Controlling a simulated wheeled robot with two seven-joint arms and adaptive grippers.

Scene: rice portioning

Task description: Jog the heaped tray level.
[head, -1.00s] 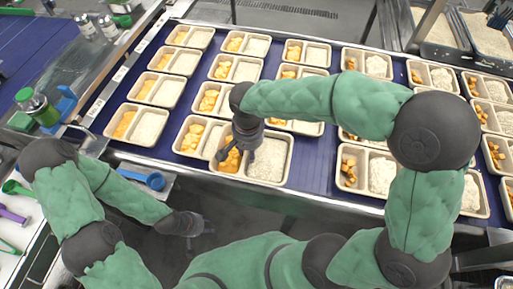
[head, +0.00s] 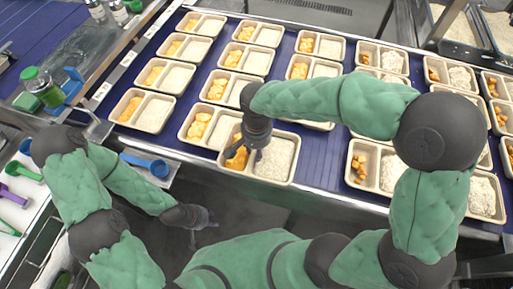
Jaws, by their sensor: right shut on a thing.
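The two-compartment tray (head: 291,178) at the front of the blue belt holds orange-yellow pieces (head: 238,158) on its left and white rice (head: 275,157) on its right. The rice fills most of its compartment; how level its surface is cannot be told. My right gripper (head: 248,153) points down over the tray's left compartment and divider and is shut on the tray. Its fingers hide part of the orange-yellow food. The tray's near edge overlaps the belt's front rail in the head view. My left gripper (head: 205,217) hangs empty in front of the rail; its finger opening is unclear.
Rows of similar filled trays stand close behind and on both sides, including one (head: 205,144) just left and one (head: 352,185) to the right. A blue scoop (head: 150,166) and a green-capped bottle (head: 42,88) are at left.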

